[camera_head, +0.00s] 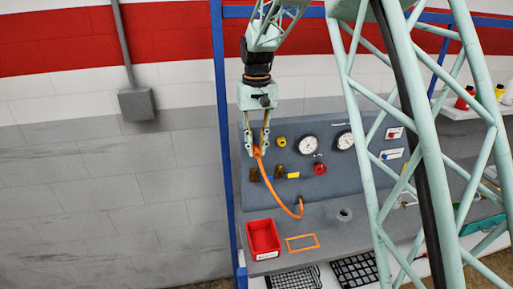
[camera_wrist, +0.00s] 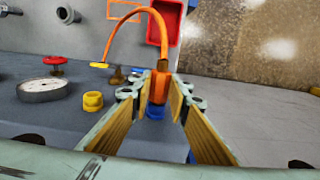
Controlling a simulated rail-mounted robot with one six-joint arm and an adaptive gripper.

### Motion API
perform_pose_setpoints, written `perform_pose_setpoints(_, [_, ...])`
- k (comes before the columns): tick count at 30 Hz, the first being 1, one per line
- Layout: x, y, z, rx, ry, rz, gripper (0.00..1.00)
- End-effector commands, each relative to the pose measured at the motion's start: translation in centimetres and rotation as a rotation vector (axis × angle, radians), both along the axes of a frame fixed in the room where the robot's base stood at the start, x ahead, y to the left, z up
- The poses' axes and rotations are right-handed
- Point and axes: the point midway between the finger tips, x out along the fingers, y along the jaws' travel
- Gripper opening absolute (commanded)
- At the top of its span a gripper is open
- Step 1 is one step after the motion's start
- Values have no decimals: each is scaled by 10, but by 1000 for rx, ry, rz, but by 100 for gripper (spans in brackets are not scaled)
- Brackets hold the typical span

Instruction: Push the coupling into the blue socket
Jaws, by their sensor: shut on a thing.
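The orange coupling (camera_wrist: 160,85) is at the end of an orange hose (camera_head: 283,199). My gripper (camera_head: 257,150) is shut on the coupling, in front of the left part of the grey panel. In the wrist view the coupling stands between my two finger pads (camera_wrist: 164,104). The blue socket (camera_wrist: 156,113) shows as a small blue piece just beyond the coupling in the wrist view, close to its end. I cannot tell whether they touch or whether the coupling is inside it. In the head view my gripper hides the socket.
The grey panel (camera_head: 235,190) carries gauges (camera_head: 308,144), a yellow knob (camera_head: 281,141), a red knob (camera_head: 320,169) and a yellow-handled valve (camera_head: 293,175). A blue post (camera_head: 223,110) runs along its left edge. A red bin (camera_head: 263,238) and an orange frame (camera_head: 302,243) are below.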

Motion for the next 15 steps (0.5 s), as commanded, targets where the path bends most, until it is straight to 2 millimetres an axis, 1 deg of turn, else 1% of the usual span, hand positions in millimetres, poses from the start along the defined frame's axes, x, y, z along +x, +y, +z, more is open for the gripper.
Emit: perform_pose_setpoints(15, [5, 1, 1, 1, -3, 0, 4])
